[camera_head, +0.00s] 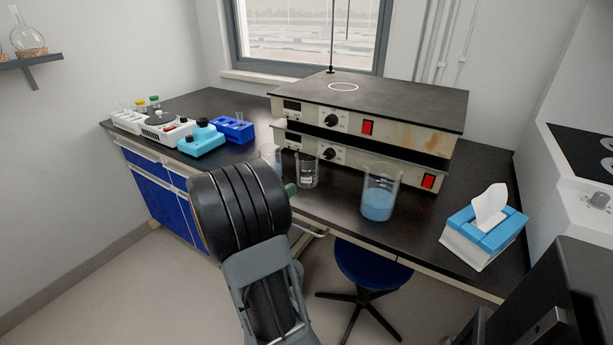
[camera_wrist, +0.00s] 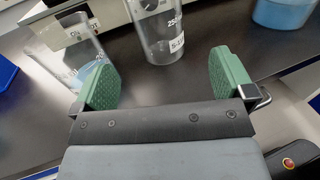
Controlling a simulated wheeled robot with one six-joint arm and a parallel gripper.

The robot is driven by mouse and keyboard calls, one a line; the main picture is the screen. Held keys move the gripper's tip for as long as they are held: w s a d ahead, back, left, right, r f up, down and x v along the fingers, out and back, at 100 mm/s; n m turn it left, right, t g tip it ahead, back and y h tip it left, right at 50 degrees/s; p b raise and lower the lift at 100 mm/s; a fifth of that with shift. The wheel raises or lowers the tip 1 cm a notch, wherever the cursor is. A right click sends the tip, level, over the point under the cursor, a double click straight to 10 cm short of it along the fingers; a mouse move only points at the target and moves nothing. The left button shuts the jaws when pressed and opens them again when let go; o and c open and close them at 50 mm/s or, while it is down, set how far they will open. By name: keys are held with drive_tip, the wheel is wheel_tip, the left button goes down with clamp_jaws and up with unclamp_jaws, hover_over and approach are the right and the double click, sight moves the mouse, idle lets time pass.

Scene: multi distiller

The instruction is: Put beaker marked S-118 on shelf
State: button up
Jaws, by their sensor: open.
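A clear, empty-looking beaker (camera_wrist: 160,35) stands upright on the dark bench ahead of my gripper (camera_wrist: 165,66). Its label begins with "S-1"; the rest is too blurred to read. It also shows in the head view (camera_head: 308,172). My gripper is open, with its green fingers spread wide and nothing held. The beaker's lower part appears between and beyond the fingertips. In the head view my arm hides most of the gripper; one green finger (camera_head: 291,190) shows just left of the beaker. A wall shelf (camera_head: 22,63) holding round flasks is at the upper left.
A beaker with blue liquid (camera_wrist: 68,50) stands close by my left finger; a larger one (camera_head: 379,203) stands to the right. Stacked hotplates (camera_head: 395,122) stand behind. A tissue box (camera_head: 475,243) is at right. A stool (camera_head: 372,263) stands in front.

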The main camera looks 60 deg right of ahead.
sight(299, 172)
drive_tip(key=x, duration=1)
drive_tip(key=shift+d+f, duration=0.15)
drive_tip(key=shift+d, duration=0.1)
drive_tip(key=shift+c, duration=0.3)
drive_tip(key=c, duration=1)
drive_tip(key=shift+c, duration=0.2)
